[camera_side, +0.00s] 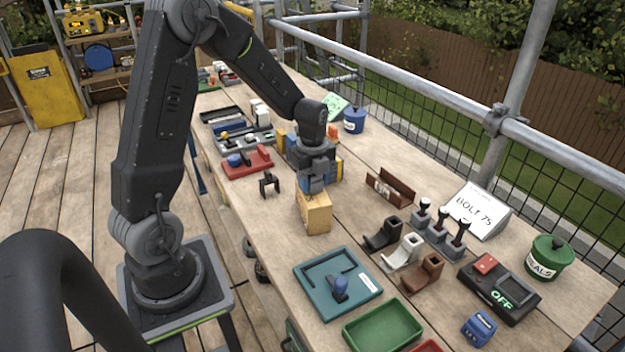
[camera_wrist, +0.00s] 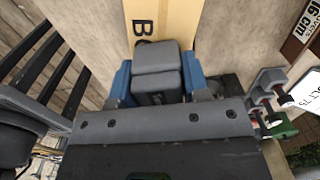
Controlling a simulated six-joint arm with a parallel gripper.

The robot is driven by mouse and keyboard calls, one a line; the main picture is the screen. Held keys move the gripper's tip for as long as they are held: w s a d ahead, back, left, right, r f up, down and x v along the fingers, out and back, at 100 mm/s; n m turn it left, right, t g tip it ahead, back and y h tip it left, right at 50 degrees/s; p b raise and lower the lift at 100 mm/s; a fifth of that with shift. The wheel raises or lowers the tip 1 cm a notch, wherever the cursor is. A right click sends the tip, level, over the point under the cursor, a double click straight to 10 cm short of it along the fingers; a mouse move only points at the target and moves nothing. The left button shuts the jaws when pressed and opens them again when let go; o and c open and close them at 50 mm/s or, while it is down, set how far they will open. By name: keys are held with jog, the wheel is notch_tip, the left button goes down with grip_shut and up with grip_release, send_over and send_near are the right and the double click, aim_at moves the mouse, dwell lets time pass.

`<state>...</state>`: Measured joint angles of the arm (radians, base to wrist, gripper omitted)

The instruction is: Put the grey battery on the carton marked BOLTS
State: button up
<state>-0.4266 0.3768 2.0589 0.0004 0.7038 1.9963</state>
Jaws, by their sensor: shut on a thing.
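My gripper (camera_side: 316,178) is shut on the grey battery (camera_wrist: 157,72), a grey block with rounded edges seen between the blue fingertips in the wrist view. In the side view the battery (camera_side: 314,186) hangs at the top of a tan carton (camera_side: 314,214). The carton also shows in the wrist view (camera_wrist: 178,20), with a letter B on it; the rest of its marking is hidden. The battery is over or right at the carton's top; I cannot tell if they touch.
A teal tray (camera_side: 368,301) with a blue knob and a green tray (camera_side: 384,330) lie in front. Black, white (camera_side: 403,253) and brown holders, levers (camera_side: 441,236) and a BOLT 7S sign (camera_side: 476,211) stand right. A dark clip (camera_side: 269,184) and red device (camera_side: 247,165) are left.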

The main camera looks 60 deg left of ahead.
jog(key=shift+f, duration=0.15)
jog(key=o, duration=1.1)
jog(key=shift+c, duration=0.2)
notch_tip(320, 180, up, 12)
jog(key=shift+r, duration=0.1)
jog(key=s+d+r+n+t, duration=0.2)
jog(key=s+d+r+n, duration=0.1)
jog(key=s+d+n, duration=0.5)
jog(key=s+d+r+n+t, duration=0.3)
jog(key=s+d+n, duration=0.4)
jog(key=n, duration=0.3)
jog(key=shift+s+d+r+t, duration=0.15)
jog(key=shift+s+d+t, duration=0.2)
jog(key=shift+d, duration=0.1)
